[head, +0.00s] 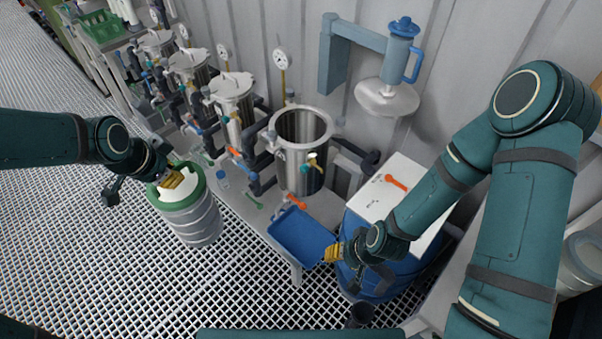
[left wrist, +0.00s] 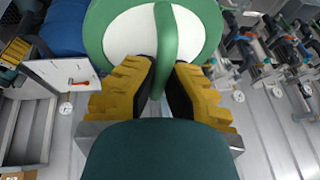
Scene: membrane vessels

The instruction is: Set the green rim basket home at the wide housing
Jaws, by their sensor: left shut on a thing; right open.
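The green rim basket (head: 198,217) is a ribbed grey cylinder with a green rim and a white top. It hangs over the floor grating at the left in the head view. My left gripper (head: 172,181) is shut on its green handle bar, which also shows between the yellow fingers (left wrist: 160,90) in the left wrist view. The wide housing (head: 303,135) is an open steel vessel, upright on the bench to the right of the basket. Its inside looks empty. My right gripper (head: 333,253) is open, beside the blue tray (head: 298,238).
Several narrower lidded vessels (head: 232,88) with pipes and gauges stand left of the wide housing. A blue drum (head: 362,281) with a white board (head: 398,180) is at the right. A bracket with a blue-handled item (head: 402,52) hangs on the back wall.

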